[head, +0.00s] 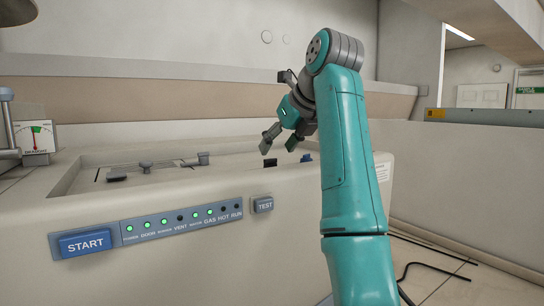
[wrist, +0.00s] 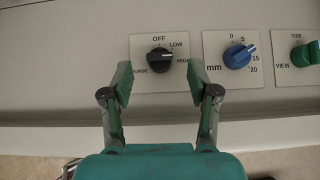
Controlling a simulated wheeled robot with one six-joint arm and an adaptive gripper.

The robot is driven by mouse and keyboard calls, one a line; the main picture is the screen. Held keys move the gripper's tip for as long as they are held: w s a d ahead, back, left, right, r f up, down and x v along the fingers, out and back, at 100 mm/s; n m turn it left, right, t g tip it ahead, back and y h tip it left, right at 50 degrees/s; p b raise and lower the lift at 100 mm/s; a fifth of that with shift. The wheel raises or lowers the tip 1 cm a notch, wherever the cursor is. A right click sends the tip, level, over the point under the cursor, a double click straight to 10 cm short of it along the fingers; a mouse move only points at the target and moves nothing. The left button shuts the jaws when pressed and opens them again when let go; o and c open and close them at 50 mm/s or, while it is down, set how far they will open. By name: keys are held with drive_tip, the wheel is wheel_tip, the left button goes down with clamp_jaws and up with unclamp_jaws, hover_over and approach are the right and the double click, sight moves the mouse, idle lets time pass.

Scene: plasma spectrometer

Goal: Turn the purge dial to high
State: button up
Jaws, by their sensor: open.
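The purge dial (wrist: 159,60) is a black knob on a pale plate (wrist: 142,42) marked OFF, LOW and a partly legible HIGH at its right. Its grip bar lies nearly level, and a light mark seems to face right, towards HIGH; the exact setting is hard to read. My gripper (wrist: 160,78) is open, with one green finger on each side of the dial and a gap to both. In the head view my gripper (head: 285,137) hangs above a small black knob (head: 269,162), which appears to be the purge dial. Contact is not visible.
A blue mm dial (wrist: 238,56) stands close to the right of my right finger. A green VIEW knob (wrist: 306,54) is farther right. The machine's front has a START button (head: 85,243) and a TEST button (head: 263,204). The panel left of the dial is bare.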

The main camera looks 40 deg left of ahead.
drive_tip(key=v, duration=0.6)
idle(0.3)
